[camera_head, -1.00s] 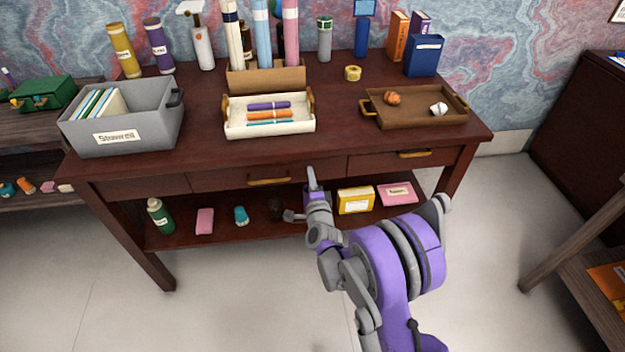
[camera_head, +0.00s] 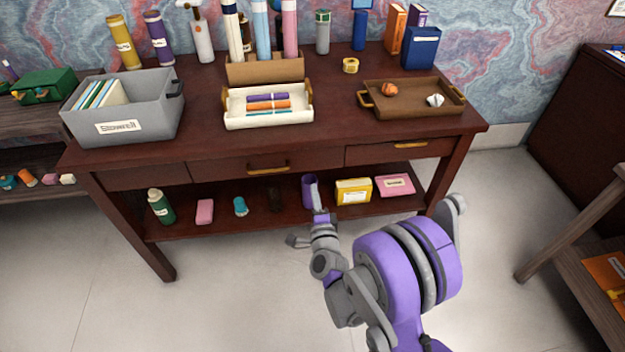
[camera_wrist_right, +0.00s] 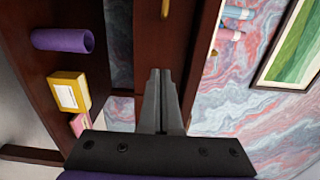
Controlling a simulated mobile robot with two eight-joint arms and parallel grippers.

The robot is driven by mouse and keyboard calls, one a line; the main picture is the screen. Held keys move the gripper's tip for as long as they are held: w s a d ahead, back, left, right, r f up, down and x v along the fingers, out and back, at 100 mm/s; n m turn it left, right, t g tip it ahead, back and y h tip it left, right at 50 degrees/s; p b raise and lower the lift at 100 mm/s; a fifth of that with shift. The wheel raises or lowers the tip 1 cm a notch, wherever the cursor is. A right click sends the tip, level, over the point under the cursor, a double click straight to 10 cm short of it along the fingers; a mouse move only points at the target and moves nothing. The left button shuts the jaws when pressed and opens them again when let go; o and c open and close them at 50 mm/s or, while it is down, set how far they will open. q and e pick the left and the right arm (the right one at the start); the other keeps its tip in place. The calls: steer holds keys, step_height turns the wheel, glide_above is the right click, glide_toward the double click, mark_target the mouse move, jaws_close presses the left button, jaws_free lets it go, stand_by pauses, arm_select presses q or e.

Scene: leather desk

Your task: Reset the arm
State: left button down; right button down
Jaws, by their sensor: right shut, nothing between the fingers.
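My right gripper (camera_head: 316,190) is in front of the dark wooden desk (camera_head: 225,165), near the lower shelf opening in the head view. In the right wrist view its two fingers (camera_wrist_right: 161,75) are together, with nothing between them. My purple and grey right arm comes in from the lower right. A purple cup (camera_head: 308,184) stands on the lower shelf, partly behind the gripper; in the right wrist view the purple cup (camera_wrist_right: 62,40) is apart from the fingers. My left gripper is not in view.
The lower shelf holds a green bottle (camera_head: 160,206), a yellow box (camera_head: 352,191) and a pink box (camera_head: 394,186). On the desktop are a grey bin (camera_head: 150,122), a white tray (camera_head: 268,120) and a brown tray (camera_head: 430,115). The floor in front is clear.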

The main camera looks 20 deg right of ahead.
steer(key=shift+v, duration=1.35)
